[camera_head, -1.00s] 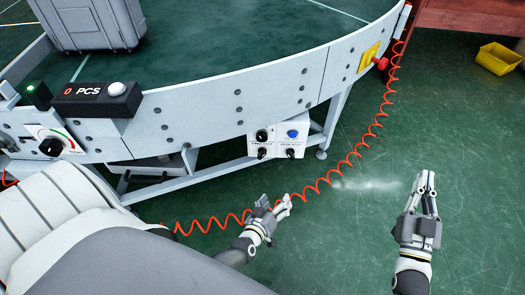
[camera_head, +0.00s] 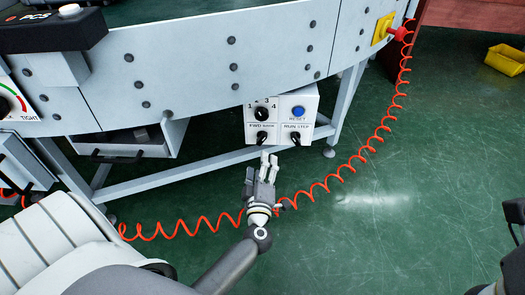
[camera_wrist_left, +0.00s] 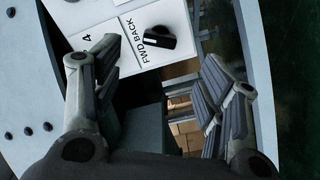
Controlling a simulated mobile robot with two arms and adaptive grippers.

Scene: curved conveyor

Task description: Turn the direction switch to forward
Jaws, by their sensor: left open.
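The direction switch (camera_head: 262,139) is a black knob labelled FWD BACK on the white control box under the conveyor. In the left wrist view the switch (camera_wrist_left: 155,40) shows beyond my fingertips, beside its label; I cannot tell which side it is set to. My left gripper (camera_head: 269,160) is open and empty, just below and in front of the switch, apart from it. Its two spread fingers frame the lower part of the left wrist view (camera_wrist_left: 165,75).
The box also carries a numbered dial (camera_head: 263,113), a blue reset button (camera_head: 298,112) and a run/step switch (camera_head: 295,139). A red coiled cable (camera_head: 322,187) loops across the floor to a red emergency button (camera_head: 399,34). Conveyor legs flank the box.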

